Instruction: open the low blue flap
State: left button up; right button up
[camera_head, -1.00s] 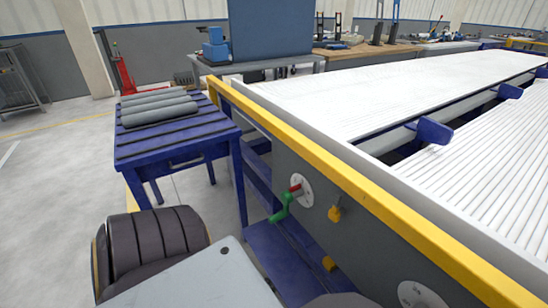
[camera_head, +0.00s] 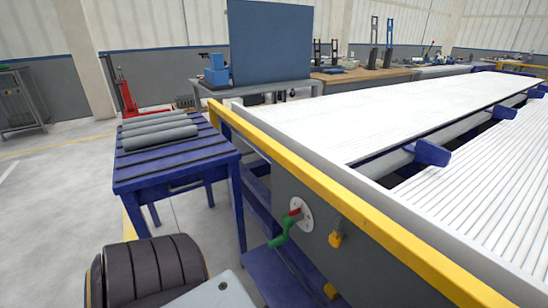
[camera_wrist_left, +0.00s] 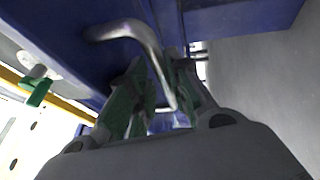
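In the left wrist view, a bent silver bar handle (camera_wrist_left: 150,50) runs beneath a blue surface (camera_wrist_left: 60,20). My left gripper (camera_wrist_left: 153,58) has its fingers on either side of this bar. I cannot tell whether they press on it. In the head view, low blue panels (camera_head: 265,275) show under the grey side of the long machine. I cannot tell which is the flap. My right gripper shows in neither view.
A blue table (camera_head: 178,170) with grey pipes (camera_head: 158,133) stands left of the machine.

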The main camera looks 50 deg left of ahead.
aim_at(274, 302)
pick_arm(q)
jog(key=shift+r, duration=0.2)
jog(key=shift+r, duration=4.75)
